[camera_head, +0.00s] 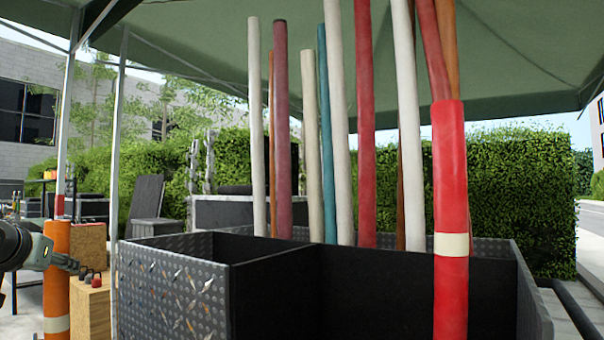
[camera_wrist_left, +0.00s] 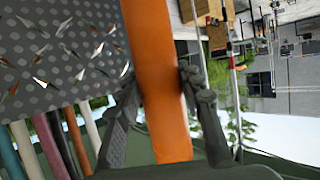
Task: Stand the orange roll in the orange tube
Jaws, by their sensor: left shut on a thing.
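An orange tube (camera_head: 57,285) with a pale band low on it stands upright at the far left of the head view. My left gripper (camera_head: 60,262) is shut on its upper part. In the left wrist view the orange tube (camera_wrist_left: 157,75) runs between the two fingers of my left gripper (camera_wrist_left: 165,95). Several thin orange-brown rolls stand among the others in the head view, one at the left of the bin (camera_head: 271,150) and one at the upper right (camera_head: 449,45). I cannot tell which is the task's roll. My right gripper is out of view.
A dark diamond-plate bin (camera_head: 175,285) with dividers fills the middle, with several tall white, red and teal rolls. A red tube (camera_head: 450,190) with a pale band stands in front at right. A wooden block (camera_head: 92,300) is beside the orange tube. A canopy hangs overhead.

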